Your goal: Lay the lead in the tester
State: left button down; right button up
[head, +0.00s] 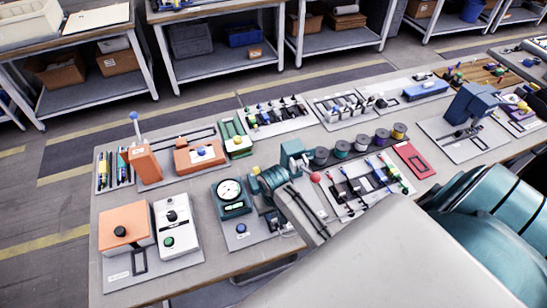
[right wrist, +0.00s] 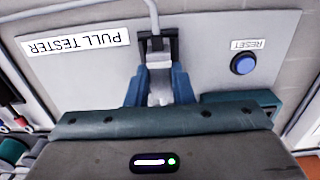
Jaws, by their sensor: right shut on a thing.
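The pull tester (head: 232,207) is a grey plate with a teal dial gauge and a blue reset button, left of centre in the head view. In the right wrist view its plate (right wrist: 80,75) carries an upside-down label and the blue button (right wrist: 243,64). My right gripper (right wrist: 158,88) is low over this plate, its blue fingers shut on a pale part of the lead (right wrist: 158,92). A black U-shaped holder (right wrist: 157,42) is just beyond the fingertips, and the grey cable runs up past it. I cannot tell whether the lead rests in the holder. My left gripper is out of view.
An orange box (head: 126,229) and a white switch unit (head: 176,225) stand left of the tester. A row of wire spools (head: 360,143) and a tray of coloured tools (head: 367,185) are to its right. The bench's front left corner has little free room.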

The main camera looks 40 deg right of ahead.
jog(key=shift+f, duration=0.15)
jog(key=shift+f, duration=0.45)
dwell(0.4)
jog(key=o, duration=1)
jog(key=shift+r, duration=0.15)
jog(key=shift+r, duration=0.3)
jog(key=shift+r+b, duration=1.25)
jog(key=shift+r, duration=3.7)
